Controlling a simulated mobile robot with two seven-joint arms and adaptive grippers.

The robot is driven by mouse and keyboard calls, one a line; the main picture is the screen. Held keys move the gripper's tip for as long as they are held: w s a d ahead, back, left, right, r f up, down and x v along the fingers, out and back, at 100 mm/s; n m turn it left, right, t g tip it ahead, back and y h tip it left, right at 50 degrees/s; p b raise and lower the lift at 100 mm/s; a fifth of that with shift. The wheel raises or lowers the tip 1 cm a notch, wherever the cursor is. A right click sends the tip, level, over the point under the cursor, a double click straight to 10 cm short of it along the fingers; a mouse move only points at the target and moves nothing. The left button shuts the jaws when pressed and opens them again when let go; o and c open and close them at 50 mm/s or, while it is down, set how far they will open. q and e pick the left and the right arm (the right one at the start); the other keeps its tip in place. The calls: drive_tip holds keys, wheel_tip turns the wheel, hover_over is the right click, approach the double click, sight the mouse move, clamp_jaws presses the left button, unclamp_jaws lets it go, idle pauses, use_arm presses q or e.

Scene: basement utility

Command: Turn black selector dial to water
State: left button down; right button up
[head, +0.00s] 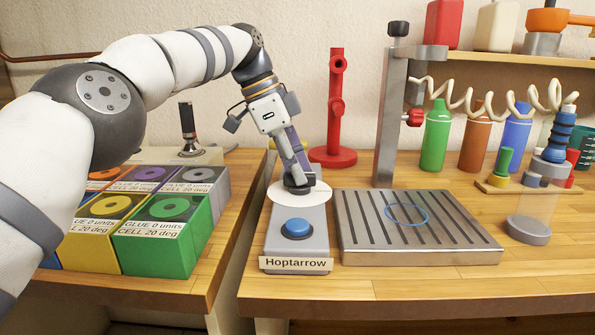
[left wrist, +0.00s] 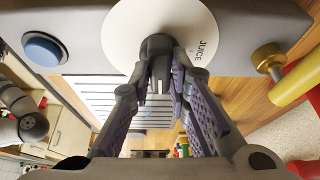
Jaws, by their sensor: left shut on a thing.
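The black selector dial (head: 299,190) sits on a white disc (head: 318,196) on top of a grey box (head: 298,216) labelled "Hoptarrow". My left gripper (head: 297,178) points down at the dial and is shut on it. In the left wrist view the dial (left wrist: 158,45) stands between the fingertips, which hide part of it. The disc (left wrist: 200,24) there shows the word "JUICE"; no other word on it can be read. My right gripper is not in view.
A blue button (head: 297,228) is at the front of the box. A slatted metal tray (head: 460,250) with a blue ring is to the right. A red stand (head: 337,110) and a grey post (head: 390,120) rise behind. Labelled coloured boxes (head: 160,250) fill the left table.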

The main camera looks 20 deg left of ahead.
use_arm(q)
drive_tip(key=shift+f+m, duration=0.1)
drive_tip(key=shift+m, duration=0.2)
idle(0.4)
drive_tip(key=c, duration=1.5)
unclamp_jaws()
